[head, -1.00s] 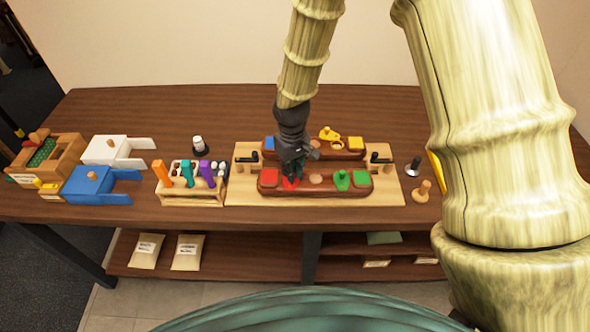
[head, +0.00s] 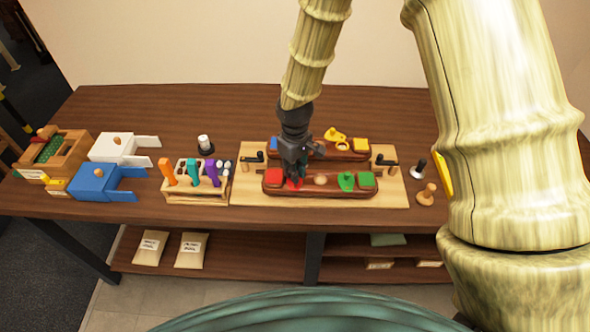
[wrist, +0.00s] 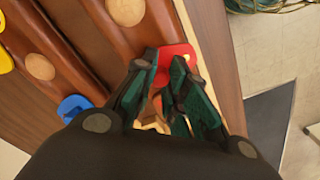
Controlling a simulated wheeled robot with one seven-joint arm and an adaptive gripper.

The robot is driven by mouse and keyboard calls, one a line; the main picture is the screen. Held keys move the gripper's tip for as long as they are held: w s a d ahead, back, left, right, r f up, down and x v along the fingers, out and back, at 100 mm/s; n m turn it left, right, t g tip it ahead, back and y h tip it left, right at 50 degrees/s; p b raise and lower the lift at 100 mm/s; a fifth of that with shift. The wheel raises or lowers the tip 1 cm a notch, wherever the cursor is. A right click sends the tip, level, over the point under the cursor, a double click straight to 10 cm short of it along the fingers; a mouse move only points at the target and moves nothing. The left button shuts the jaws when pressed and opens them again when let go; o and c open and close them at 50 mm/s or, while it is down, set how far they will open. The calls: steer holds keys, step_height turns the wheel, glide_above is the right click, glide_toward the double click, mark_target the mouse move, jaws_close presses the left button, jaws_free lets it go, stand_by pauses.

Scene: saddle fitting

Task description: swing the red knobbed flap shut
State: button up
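The red flap (head: 296,185) is on the left part of the front dark-red bar (head: 333,189), just right of a red square pad (head: 273,176). My gripper (head: 295,172) points down right over the flap and covers much of it. In the wrist view, red (wrist: 175,58) shows at and between the fingertips of my gripper (wrist: 165,68). The fingers lean close together with a narrow gap. The knob is hidden, so I cannot tell whether they grip it. A bare tan disc (head: 321,179) lies right of the flap.
A green flap (head: 346,181) and green pad (head: 367,179) are on the same bar's right. The rear bar carries a yellow flap (head: 336,135), yellow pad (head: 361,144) and blue pad (head: 272,143). A tool rack (head: 196,193) stands left; a wooden knob piece (head: 427,194) stands right.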

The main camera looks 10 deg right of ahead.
steer(key=o, duration=0.4)
steer(key=shift+o, duration=0.2)
step_height(320, 180, up, 12)
stand_by(0.5)
steer(key=shift+d, duration=0.1)
stand_by(0.4)
